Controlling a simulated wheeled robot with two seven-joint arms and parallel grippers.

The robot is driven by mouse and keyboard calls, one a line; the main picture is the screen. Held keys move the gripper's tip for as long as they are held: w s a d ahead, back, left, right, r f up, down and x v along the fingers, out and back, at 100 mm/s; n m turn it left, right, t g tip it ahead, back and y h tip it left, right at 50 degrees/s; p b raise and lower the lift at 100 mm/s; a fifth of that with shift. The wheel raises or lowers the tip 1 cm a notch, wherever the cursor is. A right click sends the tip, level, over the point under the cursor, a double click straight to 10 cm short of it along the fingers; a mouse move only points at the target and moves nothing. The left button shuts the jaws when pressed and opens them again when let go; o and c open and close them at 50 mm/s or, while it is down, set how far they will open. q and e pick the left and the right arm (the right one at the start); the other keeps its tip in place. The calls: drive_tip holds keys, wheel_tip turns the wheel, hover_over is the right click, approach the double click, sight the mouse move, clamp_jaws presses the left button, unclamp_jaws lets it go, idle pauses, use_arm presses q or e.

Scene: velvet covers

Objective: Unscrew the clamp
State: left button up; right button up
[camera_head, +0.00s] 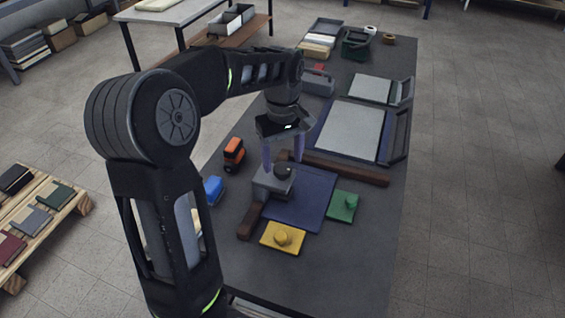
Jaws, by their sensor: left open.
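A grey block with a dark round knob, seemingly the clamp (272,182), sits at the upper left corner of a dark blue sheet (300,203) on the table. A brown wooden bar (251,217) runs from near it towards the front. My left gripper (283,160) points down just above the clamp. Its two pale fingers are apart, one to each side above the dark knob. I cannot tell whether they touch the knob. My right gripper is not in view.
A longer brown bar (345,170) lies behind the sheet. A green block (342,206), a yellow block with a knob (282,238), a blue object (213,190) and an orange-black object (233,153) stand around. A large framed grey panel (350,130) lies farther back. The table's front right is clear.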

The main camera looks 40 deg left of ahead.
sight(283, 167)
use_arm(q)
wheel_tip(283, 167, up, 6)
drive_tip(key=shift+f, duration=0.2)
idle(0.5)
